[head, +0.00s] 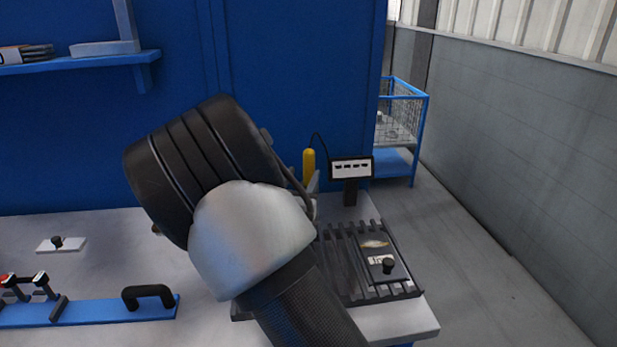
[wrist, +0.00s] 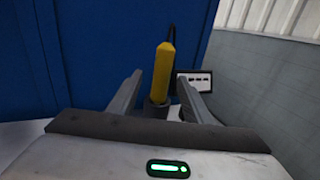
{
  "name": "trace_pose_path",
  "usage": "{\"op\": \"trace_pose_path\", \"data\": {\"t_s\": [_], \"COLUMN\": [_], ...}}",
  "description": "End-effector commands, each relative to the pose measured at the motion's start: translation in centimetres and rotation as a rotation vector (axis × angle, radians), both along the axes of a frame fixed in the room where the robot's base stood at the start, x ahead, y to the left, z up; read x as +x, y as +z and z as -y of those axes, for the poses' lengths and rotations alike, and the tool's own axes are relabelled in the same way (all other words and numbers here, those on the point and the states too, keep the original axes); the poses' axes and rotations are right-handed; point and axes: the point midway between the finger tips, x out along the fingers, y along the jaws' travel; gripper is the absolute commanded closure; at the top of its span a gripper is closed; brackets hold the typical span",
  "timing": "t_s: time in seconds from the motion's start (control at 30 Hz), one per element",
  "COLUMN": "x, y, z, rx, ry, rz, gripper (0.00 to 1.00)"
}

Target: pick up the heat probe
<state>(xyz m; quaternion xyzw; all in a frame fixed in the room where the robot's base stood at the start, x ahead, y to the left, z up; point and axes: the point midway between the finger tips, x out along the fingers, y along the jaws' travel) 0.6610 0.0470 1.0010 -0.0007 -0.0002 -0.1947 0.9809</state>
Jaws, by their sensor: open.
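The heat probe (head: 309,166) has a yellow handle and stands upright behind my arm in the head view, with a black cord running from its top toward a small display. In the wrist view the yellow probe (wrist: 164,72) stands between the two fingers of my gripper (wrist: 160,88), its lower end in a dark holder (wrist: 155,110). The fingers are open, one on each side of the handle. I cannot tell whether either finger touches it. In the head view my arm hides most of my gripper and the probe's lower part.
A display on a post (head: 350,168) stands just right of the probe. A dark slatted rack (head: 400,290) with a small plate and knob lies in front of it. The blue panel (head: 290,60) rises behind. A blue fixture with a black handle (head: 148,296) lies at left on the bench.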

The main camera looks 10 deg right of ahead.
Motion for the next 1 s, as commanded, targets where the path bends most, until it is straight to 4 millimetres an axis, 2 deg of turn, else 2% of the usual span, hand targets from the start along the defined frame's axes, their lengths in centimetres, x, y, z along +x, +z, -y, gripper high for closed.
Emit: {"op": "trace_pose_path", "data": {"t_s": [0.13, 0.43, 0.7, 1.0], "x": [2.6, 4.7, 8.2, 8.7], "y": [-0.1, 0.0, 0.3, 0.4], "z": [1.2, 2.2, 3.8, 4.0], "rx": [-0.001, 0.0, 0.001, 0.001], "ry": [-0.002, -0.003, -0.002, -0.001], "rz": [0.001, 0.001, 0.001, -0.001], "gripper": [0.55, 0.55, 0.55, 0.55]}}
